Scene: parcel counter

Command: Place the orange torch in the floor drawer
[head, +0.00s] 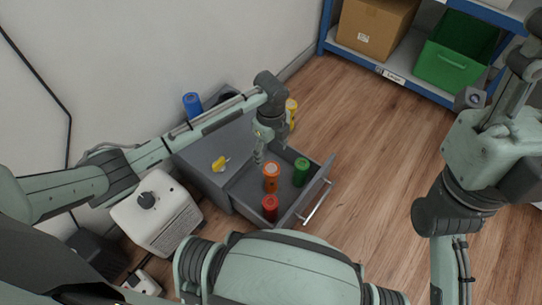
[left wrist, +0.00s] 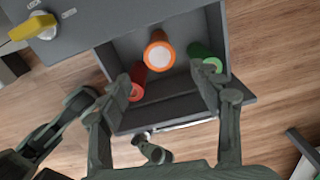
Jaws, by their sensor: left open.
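The orange torch (head: 271,184) stands upright inside the open floor drawer (head: 240,193), between a red torch (head: 269,210) and a green torch (head: 302,178). In the left wrist view the orange torch (left wrist: 159,55) shows its pale round end, near the drawer's back. My left gripper (head: 258,157) is open and empty above the drawer. Its fingers (left wrist: 165,82) spread in front of the orange torch in that view, with no visible contact. They partly hide the red torch (left wrist: 136,92) and the green torch (left wrist: 208,62).
The grey cabinet (head: 207,150) carries a yellow lock handle (head: 220,164) and a blue torch (head: 192,104). A yellow torch (head: 292,106) is partly behind my left arm. A white box (head: 160,215) stands left. A blue shelf holds a carton (head: 372,28) and green crate (head: 455,62). Wooden floor right is clear.

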